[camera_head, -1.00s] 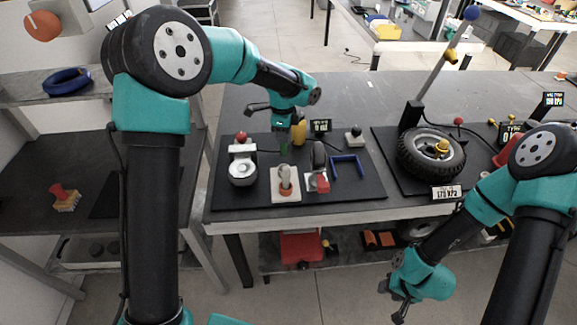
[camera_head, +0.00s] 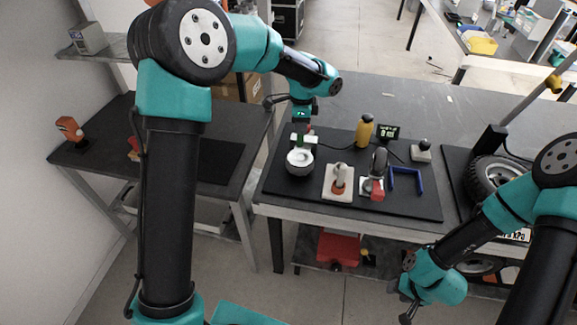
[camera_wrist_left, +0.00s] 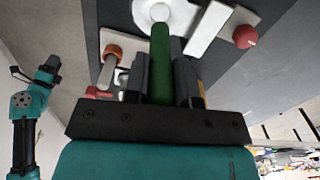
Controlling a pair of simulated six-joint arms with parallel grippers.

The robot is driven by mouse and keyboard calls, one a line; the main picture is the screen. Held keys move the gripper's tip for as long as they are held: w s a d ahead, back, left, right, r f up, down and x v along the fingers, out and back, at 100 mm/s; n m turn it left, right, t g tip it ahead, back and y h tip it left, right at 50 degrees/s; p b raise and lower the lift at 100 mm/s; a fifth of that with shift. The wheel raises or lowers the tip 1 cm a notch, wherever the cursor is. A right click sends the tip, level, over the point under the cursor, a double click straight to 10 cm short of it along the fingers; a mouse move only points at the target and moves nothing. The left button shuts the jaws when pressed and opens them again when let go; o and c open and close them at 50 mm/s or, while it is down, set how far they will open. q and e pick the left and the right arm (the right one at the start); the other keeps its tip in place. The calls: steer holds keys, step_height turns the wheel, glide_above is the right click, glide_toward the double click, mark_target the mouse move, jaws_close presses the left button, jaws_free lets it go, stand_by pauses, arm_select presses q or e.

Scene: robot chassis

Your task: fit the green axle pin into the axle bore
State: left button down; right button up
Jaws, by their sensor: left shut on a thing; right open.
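My left gripper (camera_head: 301,128) is shut on the green axle pin (camera_head: 300,141), which points downward above a white and grey round fitting (camera_head: 299,163). In the left wrist view the pin (camera_wrist_left: 160,62) runs between the two fingers (camera_wrist_left: 160,88) toward the round white top of that fitting (camera_wrist_left: 152,12). The bore itself is not clear, and I cannot tell whether the pin tip touches it. A white bar (camera_wrist_left: 209,28) and a red knob (camera_wrist_left: 245,37) are beside the pin. My right gripper (camera_head: 407,309) is open and empty, low in front of the bench.
A tyre (camera_head: 492,178) is at right.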

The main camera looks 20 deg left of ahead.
mark_target(301, 140)
arm_select(q)
steer(key=shift+d+f, duration=0.1)
steer(key=shift+f, duration=3.05)
steer(key=shift+f, duration=0.1)
steer(key=shift+f, duration=1.75)
steer(key=shift+f, duration=0.2)
steer(key=c, duration=0.9)
jaws_free()
steer(key=shift+c, duration=0.2)
steer(key=shift+r, duration=0.15)
step_height(301, 140, up, 12)
steer(key=shift+r, duration=0.1)
